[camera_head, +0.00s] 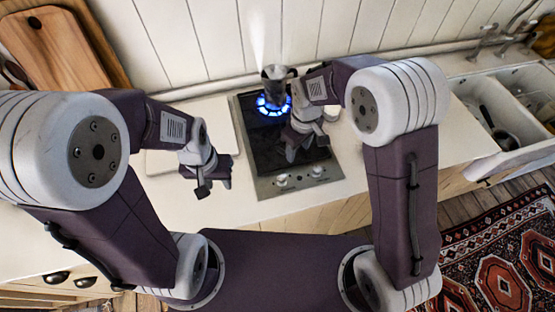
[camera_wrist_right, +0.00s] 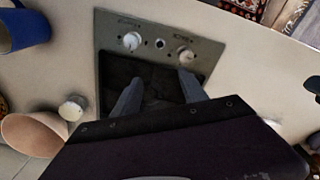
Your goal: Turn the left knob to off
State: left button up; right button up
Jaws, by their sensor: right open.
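The cooktop (camera_head: 262,155) is a dark panel with a grey front strip carrying two pale knobs. The left knob (camera_head: 282,180) is on the left of that strip; in the right wrist view, which looks turned around, it appears to be the right-hand one (camera_wrist_right: 185,54). The other knob (camera_head: 317,171) also shows in the wrist view (camera_wrist_right: 132,41). My right gripper (camera_head: 293,152) is over the cooktop, behind the knobs; its fingers (camera_wrist_right: 160,80) are apart and empty, not touching either knob. My left gripper (camera_head: 213,184) is left of the cooktop, its jaw gap unclear.
A metal pot (camera_head: 278,76) steams over a lit blue burner (camera_head: 268,106) at the back. A pale board (camera_head: 170,163) lies left of the cooktop. A blue mug (camera_wrist_right: 22,28) and a pinkish bowl (camera_wrist_right: 32,133) stand beside the cooktop. A sink (camera_head: 500,105) is at right.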

aim_at(281, 177)
jog(key=s+a+f+n, duration=0.2)
jog(key=s+a, duration=0.2)
jog(key=a, duration=0.1)
jog(key=shift+g, duration=0.3)
jog(key=f, duration=0.2)
jog(key=f+p, duration=0.1)
jog(key=f, duration=0.2)
jog(key=w+f+p, duration=0.1)
jog(key=f, duration=0.1)
jog(key=shift+d+f, duration=0.15)
jog(key=shift+f, duration=0.05)
jog(key=shift+s+f+p, duration=0.25)
jog(key=shift+f+p, duration=0.05)
jog(key=shift+f, duration=0.3)
jog(key=shift+w, duration=0.1)
jog(key=shift+c, duration=0.5)
pick_arm(q)
jog(key=r, duration=0.3)
jog(key=shift+s+a+r, duration=0.25)
jog(key=shift+s+a, duration=0.1)
jog(key=shift+s, duration=0.05)
pick_arm(e)
grip_shut()
